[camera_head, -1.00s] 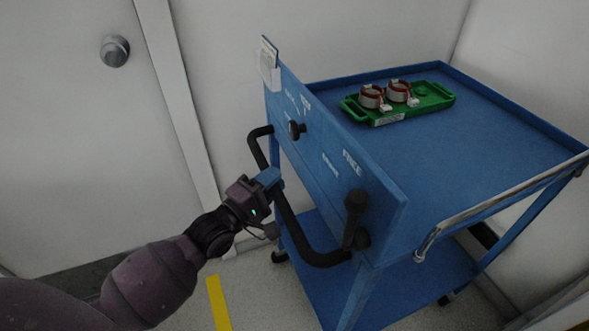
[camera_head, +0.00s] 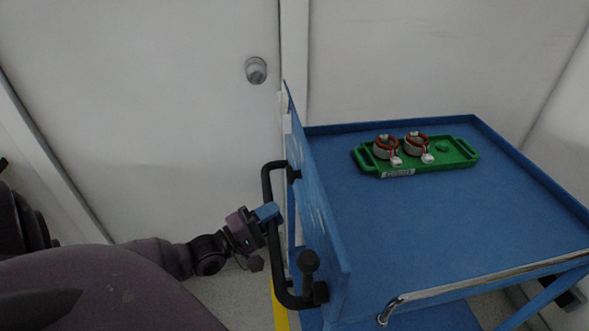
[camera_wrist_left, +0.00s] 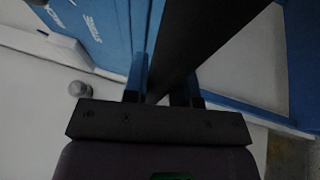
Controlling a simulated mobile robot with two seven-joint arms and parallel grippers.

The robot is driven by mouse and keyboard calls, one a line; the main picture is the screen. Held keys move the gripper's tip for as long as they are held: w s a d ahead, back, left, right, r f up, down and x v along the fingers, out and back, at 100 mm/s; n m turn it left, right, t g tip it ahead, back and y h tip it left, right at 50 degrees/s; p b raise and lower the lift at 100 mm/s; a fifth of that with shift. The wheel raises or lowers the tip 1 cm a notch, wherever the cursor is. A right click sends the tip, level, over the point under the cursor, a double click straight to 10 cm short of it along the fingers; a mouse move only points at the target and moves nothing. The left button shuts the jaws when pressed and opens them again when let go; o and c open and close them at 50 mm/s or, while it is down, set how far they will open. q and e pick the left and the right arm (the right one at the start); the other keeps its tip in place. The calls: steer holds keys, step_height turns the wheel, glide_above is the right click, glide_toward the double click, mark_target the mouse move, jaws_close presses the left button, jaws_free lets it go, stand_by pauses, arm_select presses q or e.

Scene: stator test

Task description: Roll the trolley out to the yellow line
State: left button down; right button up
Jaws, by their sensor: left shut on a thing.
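The blue trolley (camera_head: 430,235) stands on the right in the head view, its upright end panel facing left. A black push handle (camera_head: 274,240) juts from that panel. My left gripper (camera_head: 268,213) is shut on the handle's upright part. In the left wrist view the dark handle bar (camera_wrist_left: 195,40) runs between the blue fingers of my left gripper (camera_wrist_left: 165,88). The yellow line (camera_head: 280,308) shows on the floor just below the handle and is partly hidden by it. My right gripper is not in view.
A green tray (camera_head: 460,158) with two copper-wound stators (camera_head: 386,147) sits on the trolley top. A white door with a round knob (camera_head: 256,70) stands behind and left of the trolley. White walls close in behind and at the right. Some grey floor (camera_head: 230,295) shows below my arm.

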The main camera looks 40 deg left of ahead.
arm_select(q)
steer(key=s+a, duration=0.4)
steer(key=s, duration=0.1)
steer(key=shift+s+a+p, duration=0.2)
steer(key=shift+s+p, duration=0.1)
steer(key=shift+p, duration=0.1)
steer(key=c, duration=0.9)
jaws_free()
steer(key=v, duration=1)
steer(key=shift+s+a+p, duration=0.15)
steer(key=shift+s+p, duration=0.15)
steer(key=shift+s, duration=0.1)
